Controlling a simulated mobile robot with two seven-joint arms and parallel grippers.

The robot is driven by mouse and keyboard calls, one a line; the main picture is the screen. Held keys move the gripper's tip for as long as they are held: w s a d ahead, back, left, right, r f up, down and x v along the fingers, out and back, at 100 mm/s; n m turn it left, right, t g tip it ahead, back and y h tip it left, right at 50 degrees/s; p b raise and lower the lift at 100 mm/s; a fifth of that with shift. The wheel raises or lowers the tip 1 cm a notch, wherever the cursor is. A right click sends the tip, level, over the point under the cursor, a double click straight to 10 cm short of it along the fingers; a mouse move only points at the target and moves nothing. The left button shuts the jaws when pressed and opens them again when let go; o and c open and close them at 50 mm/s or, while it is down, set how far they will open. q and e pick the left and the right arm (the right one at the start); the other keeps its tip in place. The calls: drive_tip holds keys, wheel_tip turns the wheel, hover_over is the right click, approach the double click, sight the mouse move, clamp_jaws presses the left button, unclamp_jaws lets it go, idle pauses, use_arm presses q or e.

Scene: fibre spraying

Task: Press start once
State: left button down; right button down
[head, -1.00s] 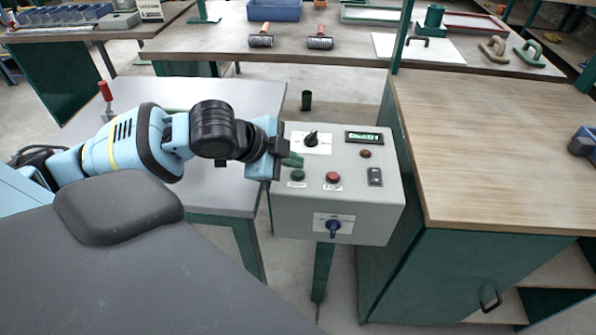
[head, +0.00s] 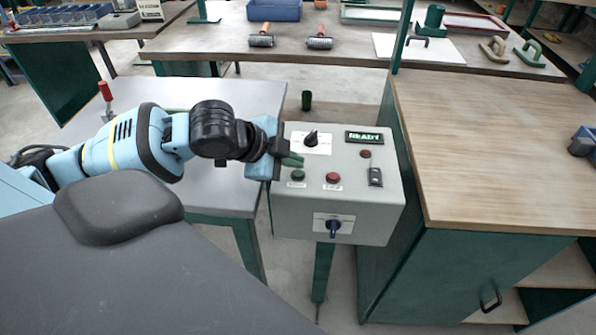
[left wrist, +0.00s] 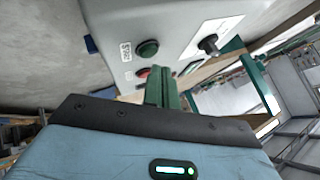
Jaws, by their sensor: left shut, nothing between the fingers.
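The grey control box (head: 347,195) stands in the middle of the head view. The green start button (head: 297,175) is at its left, and a red button (head: 333,177) is to the right of it. The green button (left wrist: 147,49) also shows uncovered in the left wrist view, while the red button (left wrist: 143,73) is partly hidden. My left gripper (head: 292,161) is shut and empty, its green fingers over the box's left part, just above the green button in the picture. The fingers (left wrist: 160,88) show closed together in the left wrist view and look apart from the green button.
A wooden-topped cabinet (head: 480,140) stands close on the right. A grey table (head: 240,100) is at the left.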

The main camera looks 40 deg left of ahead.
use_arm(q)
drive_tip(key=shift+f, duration=0.1)
use_arm(e)
drive_tip(key=shift+w+r, duration=0.1)
use_arm(q)
drive_tip(key=shift+f, duration=0.35)
use_arm(e)
drive_tip(key=shift+w+r, duration=0.1)
